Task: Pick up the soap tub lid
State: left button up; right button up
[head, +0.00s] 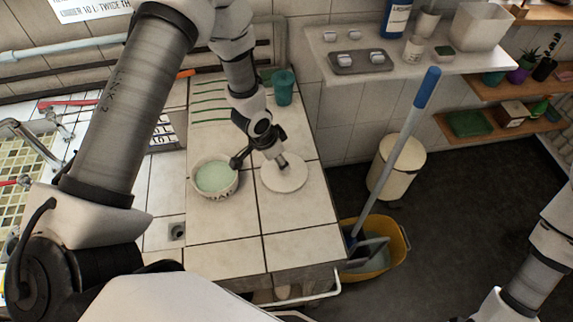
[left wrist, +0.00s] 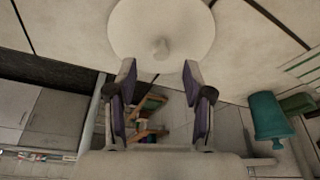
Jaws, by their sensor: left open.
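The soap tub lid (head: 285,179) is a round white disc lying on the tiled counter, with a small knob on top. In the left wrist view the lid (left wrist: 160,22) fills the upper middle, and its knob (left wrist: 161,48) points toward my fingers. My left gripper (head: 262,160) is over the lid's left side in the head view. In the wrist view my left gripper (left wrist: 159,72) is open, its fingertips apart and empty, just short of the knob. The soap tub (head: 215,178) stands left of the lid, open, with pale green contents. My right gripper is out of view.
A yellow bucket (head: 385,262) with a blue-handled mop (head: 403,145) stands right of the counter. Bare tiles (head: 225,258) lie in front of the tub.

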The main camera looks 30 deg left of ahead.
aim_at(273, 178)
pick_arm(q)
jog(key=p+x, duration=0.1)
jog(key=x, duration=0.3)
jog(key=shift+w+f, duration=0.35)
jog(key=shift+f, duration=0.05)
jog(key=shift+s+r, duration=0.1)
jog(key=shift+s, duration=0.05)
jog(key=shift+c, duration=1.3)
jog(key=shift+s+r, duration=0.1)
jog(key=shift+s, duration=0.05)
grip_shut()
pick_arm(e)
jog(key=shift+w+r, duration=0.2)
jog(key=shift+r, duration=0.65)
